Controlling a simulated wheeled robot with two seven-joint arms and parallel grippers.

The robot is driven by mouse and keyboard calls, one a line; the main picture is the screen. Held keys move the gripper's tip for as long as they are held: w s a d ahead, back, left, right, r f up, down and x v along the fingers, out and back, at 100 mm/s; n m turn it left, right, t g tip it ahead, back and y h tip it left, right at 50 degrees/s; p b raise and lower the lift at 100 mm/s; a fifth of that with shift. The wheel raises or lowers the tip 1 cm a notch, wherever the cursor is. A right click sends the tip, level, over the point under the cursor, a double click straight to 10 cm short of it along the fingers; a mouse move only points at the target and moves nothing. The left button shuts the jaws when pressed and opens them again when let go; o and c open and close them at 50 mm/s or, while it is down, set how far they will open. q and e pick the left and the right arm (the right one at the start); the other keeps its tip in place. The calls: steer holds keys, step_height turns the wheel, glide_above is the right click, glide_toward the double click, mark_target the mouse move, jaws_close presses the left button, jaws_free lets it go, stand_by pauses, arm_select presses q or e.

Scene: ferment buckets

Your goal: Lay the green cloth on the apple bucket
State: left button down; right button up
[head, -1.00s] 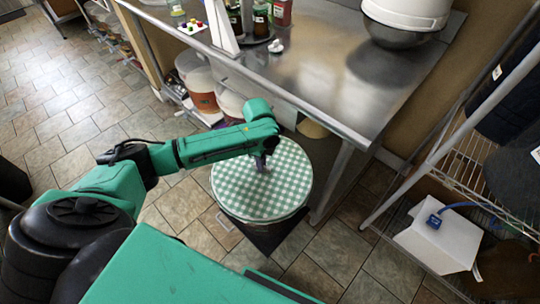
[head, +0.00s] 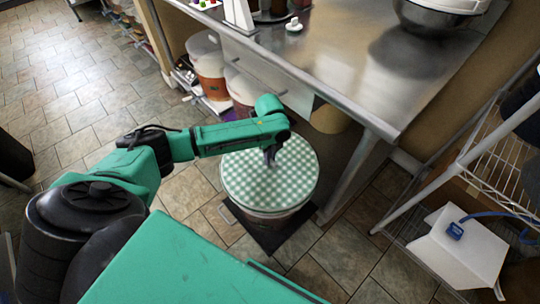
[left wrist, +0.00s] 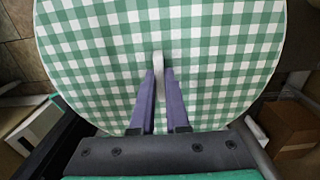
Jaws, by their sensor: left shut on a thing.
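The round green-and-white checked cloth (head: 240,180) lies flat across the top of a bucket (head: 268,215) on the floor beside the metal table. Only a low strip of the bucket's side shows below the cloth, and its contents are hidden. My left gripper (head: 270,158) points down at the middle of the cloth. In the left wrist view the cloth (left wrist: 95,50) fills most of the picture, and the gripper (left wrist: 159,75) is shut on a small pale raised piece at its middle. Whether the cloth rests fully on the rim is hard to tell. My right gripper is not in view.
The steel table (head: 345,85) and its front leg stand close behind and right of the bucket. Other buckets (head: 207,68) stand under it. A wire rack with a white box (head: 455,250) stands at right. Tiled floor is free at left.

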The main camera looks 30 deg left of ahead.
arm_select(q)
steer(key=shift+r+p, duration=0.1)
steer(key=shift+p, duration=0.4)
stand_by(0.3)
stand_by(0.4)
steer(key=shift+p, duration=0.35)
steer(key=shift+f, duration=0.65)
stand_by(0.4)
steer(key=shift+f, duration=0.15)
stand_by(0.5)
steer(key=shift+f+p, duration=0.1)
steer(key=shift+p, duration=0.45)
stand_by(0.6)
